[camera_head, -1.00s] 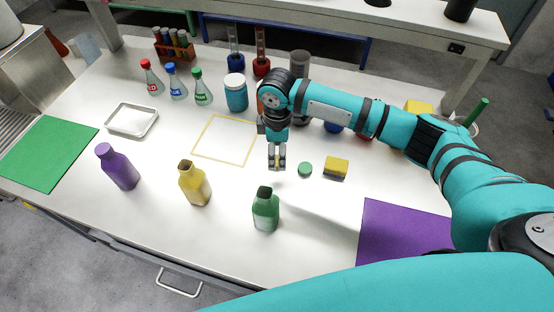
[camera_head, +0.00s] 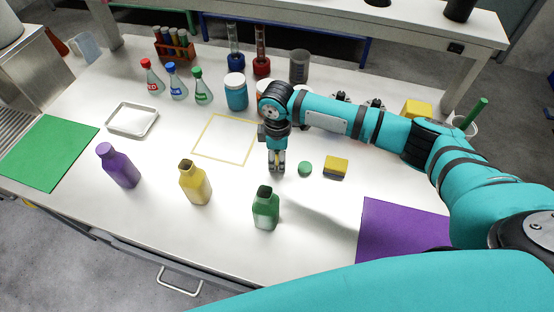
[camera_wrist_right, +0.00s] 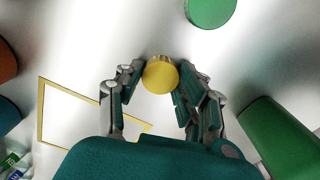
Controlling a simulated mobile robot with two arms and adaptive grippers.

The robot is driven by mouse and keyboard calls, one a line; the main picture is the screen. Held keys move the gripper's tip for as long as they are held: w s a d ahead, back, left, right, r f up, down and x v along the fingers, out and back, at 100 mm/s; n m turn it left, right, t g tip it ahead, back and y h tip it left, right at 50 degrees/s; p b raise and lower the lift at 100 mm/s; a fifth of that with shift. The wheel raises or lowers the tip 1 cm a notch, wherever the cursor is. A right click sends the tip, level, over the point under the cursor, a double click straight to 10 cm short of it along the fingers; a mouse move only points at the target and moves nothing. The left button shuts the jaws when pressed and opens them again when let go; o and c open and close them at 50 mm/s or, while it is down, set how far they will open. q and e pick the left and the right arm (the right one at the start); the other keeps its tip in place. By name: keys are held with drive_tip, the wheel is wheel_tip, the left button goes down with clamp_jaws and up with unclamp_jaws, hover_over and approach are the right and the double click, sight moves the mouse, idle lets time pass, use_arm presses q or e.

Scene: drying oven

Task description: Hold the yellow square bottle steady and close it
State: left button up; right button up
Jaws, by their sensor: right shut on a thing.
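The yellow square bottle (camera_head: 195,186) stands upright on the table with its dark mouth uncovered. My right gripper (camera_head: 277,168) is to the right of it and a little farther back, apart from it. In the right wrist view, this gripper (camera_wrist_right: 160,80) is shut on a round yellow cap (camera_wrist_right: 160,74), held between its fingertips. The cap is hard to make out in the head view. My left gripper is not in view, and nothing holds the bottle.
An uncapped green bottle (camera_head: 266,211) stands in front of my right gripper. A green cap (camera_head: 305,168) and a yellow sponge (camera_head: 336,166) lie to its right. A purple bottle (camera_head: 120,167) stands left of the yellow one. A yellow outlined square (camera_head: 207,157) is bare.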

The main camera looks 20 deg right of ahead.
drive_tip(key=shift+r, duration=0.1)
wheel_tip(320, 180, up, 3)
drive_tip(key=shift+a+r+b, duration=0.1)
drive_tip(key=shift+r+b, duration=0.1)
drive_tip(key=shift+b, duration=0.25)
use_arm(q)
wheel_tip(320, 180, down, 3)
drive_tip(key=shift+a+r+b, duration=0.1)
drive_tip(key=shift+b, duration=0.85)
use_arm(e)
drive_tip(key=s+a, duration=0.3)
drive_tip(key=a, duration=0.1)
drive_tip(key=s+a+r, duration=0.1)
drive_tip(key=s+a, duration=0.2)
drive_tip(key=a, duration=0.1)
drive_tip(key=s+a, duration=0.3)
drive_tip(key=a, duration=0.2)
drive_tip(key=shift+s+r, duration=0.1)
drive_tip(key=shift+r, duration=0.1)
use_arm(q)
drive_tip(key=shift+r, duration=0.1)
use_arm(e)
drive_tip(key=shift+r, duration=0.1)
